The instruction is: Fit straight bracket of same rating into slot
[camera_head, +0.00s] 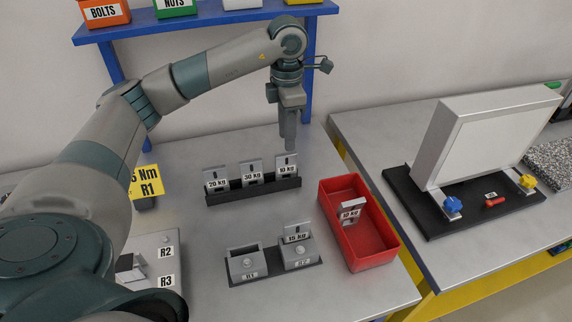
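Grey brackets labelled 20 kg (216,176), 30 kg (252,171) and 10 kg (287,165) stand upright in a black rack (254,191). A two-holder base (274,273) stands in front: the R1 holder (246,263) shows an empty dark slot, and a bracket labelled 15 kg (296,233) stands in the other holder (299,253). Another labelled bracket, apparently 10 kg (349,212), leans in the red bin (389,251). My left gripper (290,147) points down just above or behind the rack's 10 kg bracket; its fingers show edge-on. My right gripper is out of view.
A yellow sign (147,181) reading 5 Nm R1, partly hidden by my arm, and a grey unit (165,261) marked R2 and R3 are at left. A framed panel (490,134) stands on the right table. A blue shelf (200,20) carries bins above.

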